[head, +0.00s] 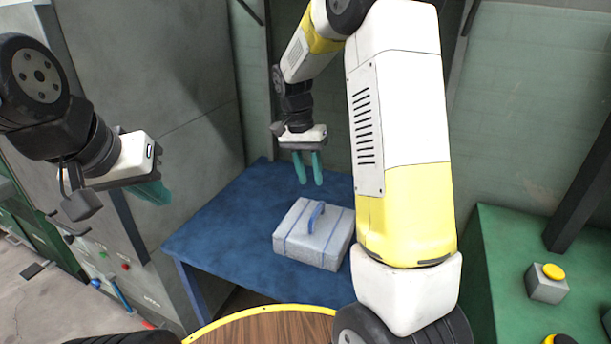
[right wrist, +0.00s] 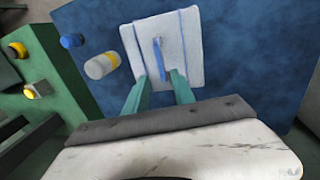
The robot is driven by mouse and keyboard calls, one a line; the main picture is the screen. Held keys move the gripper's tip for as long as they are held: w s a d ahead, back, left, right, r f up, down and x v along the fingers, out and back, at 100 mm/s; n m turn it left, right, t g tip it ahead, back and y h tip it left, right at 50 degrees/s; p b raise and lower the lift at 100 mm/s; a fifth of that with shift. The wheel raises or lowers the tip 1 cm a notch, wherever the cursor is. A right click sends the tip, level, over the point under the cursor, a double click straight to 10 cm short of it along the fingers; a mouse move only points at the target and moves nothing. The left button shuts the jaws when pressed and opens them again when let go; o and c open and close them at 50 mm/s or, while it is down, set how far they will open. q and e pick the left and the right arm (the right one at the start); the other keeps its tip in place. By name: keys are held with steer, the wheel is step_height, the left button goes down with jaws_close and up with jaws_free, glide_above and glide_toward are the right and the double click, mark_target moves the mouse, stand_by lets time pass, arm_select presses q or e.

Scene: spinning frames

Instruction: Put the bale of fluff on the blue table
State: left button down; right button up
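The bale of fluff (head: 298,245) is a pale grey-white block with blue straps and a blue handle on top. It rests on the blue table (head: 220,232). My right gripper (head: 309,183) is open and empty, with teal fingers pointing down, above and behind the bale in the head view. In the right wrist view the bale (right wrist: 185,40) lies beyond the parted fingertips (right wrist: 159,85), with its handle in line with the gap between them. My left gripper (head: 155,192) hangs at the left, away from the table. Its fingers overlap, so their opening is hidden.
A green bench (head: 520,250) with a yellow button box (head: 547,282) stands at the right. In the right wrist view, a white and yellow cylinder (right wrist: 102,66) and a blue object (right wrist: 71,41) are beside the bale. A round wooden top (head: 265,327) is nearest.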

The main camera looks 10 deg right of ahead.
steer(key=s+r+n+t+y, duration=0.2)
steer(key=s+r, duration=0.4)
steer(key=s, duration=0.5)
steer(key=s+r+n+t+y, duration=0.1)
steer(key=s+r+n+t, duration=0.4)
steer(key=s, duration=0.6)
step_height(320, 180, up, 3)
steer(key=shift+a+f+y, duration=0.2)
steer(key=shift+a+y, duration=0.2)
steer(key=shift+d, duration=0.1)
